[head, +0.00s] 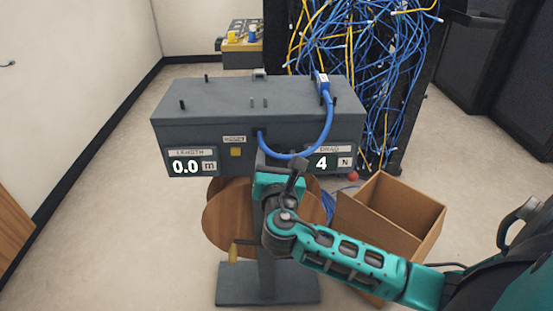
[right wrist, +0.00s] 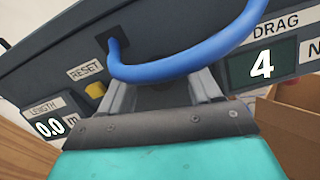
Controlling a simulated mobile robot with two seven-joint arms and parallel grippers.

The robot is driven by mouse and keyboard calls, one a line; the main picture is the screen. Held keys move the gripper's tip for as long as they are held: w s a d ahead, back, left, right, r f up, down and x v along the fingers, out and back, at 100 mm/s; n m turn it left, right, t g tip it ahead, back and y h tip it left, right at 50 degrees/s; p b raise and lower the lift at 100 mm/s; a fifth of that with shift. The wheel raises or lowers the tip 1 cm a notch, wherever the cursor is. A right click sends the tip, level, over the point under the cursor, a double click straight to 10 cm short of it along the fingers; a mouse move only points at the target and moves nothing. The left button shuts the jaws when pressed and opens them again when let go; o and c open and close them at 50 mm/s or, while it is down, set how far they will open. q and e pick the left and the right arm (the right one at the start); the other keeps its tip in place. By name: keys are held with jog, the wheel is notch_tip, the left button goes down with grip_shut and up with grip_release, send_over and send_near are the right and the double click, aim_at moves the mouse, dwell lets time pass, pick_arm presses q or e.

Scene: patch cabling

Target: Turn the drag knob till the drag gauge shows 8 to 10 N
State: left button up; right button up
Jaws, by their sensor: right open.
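The grey machine box (head: 255,97) has a drag gauge (head: 327,162) on its front right that reads 4 N; it also reads 4 in the right wrist view (right wrist: 262,66). A small red ball (head: 353,176) shows below the gauge, at the box's lower right; I cannot tell for sure that it is the drag knob. My right gripper (right wrist: 162,88) is open in front of the box's front face, between the two displays, with the blue cable (right wrist: 180,66) crossing beyond its fingers. In the head view the wrist hides most of the fingers. My left gripper is not in view.
A length display (head: 185,166) reads 0.0 m, beside a yellow reset button (head: 236,152). A wooden reel (head: 229,220) hangs under the box. A rack of tangled cables (head: 365,60) is behind.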

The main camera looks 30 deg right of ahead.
jog(key=c, duration=1)
jog(key=shift+c, duration=0.2)
